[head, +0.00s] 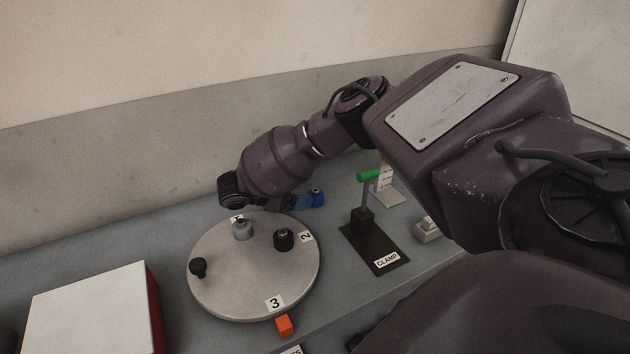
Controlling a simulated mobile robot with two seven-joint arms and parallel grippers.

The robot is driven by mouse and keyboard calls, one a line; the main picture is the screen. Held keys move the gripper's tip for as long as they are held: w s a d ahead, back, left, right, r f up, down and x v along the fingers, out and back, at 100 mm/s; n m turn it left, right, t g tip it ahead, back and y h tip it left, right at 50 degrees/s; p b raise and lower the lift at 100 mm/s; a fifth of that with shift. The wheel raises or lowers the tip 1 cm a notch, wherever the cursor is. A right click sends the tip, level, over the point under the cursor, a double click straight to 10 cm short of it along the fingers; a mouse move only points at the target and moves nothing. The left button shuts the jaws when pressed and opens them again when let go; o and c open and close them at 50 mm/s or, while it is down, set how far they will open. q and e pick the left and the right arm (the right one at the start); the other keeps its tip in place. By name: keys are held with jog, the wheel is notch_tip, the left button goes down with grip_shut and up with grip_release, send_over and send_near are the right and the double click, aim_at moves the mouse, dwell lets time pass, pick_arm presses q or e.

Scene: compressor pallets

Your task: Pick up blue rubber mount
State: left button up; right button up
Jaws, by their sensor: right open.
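The blue rubber mount (317,197) is a small blue piece with a dark top. It stands on the grey table just behind the round plate. My right arm reaches in from the right, and its gripper (290,203) is low beside the mount, on its left. The gripper is open. The arm's wrist hides part of the gripper, and I cannot tell whether the fingers touch the mount. My left gripper is not in view.
A green-handled clamp (362,215) stands to the right. A white-topped red box (90,310) is at left.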

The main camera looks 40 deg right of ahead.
aim_at(313, 193)
jog(key=shift+x, duration=2.55)
jog(key=shift+w+f, duration=0.15)
jog(key=c, duration=1)
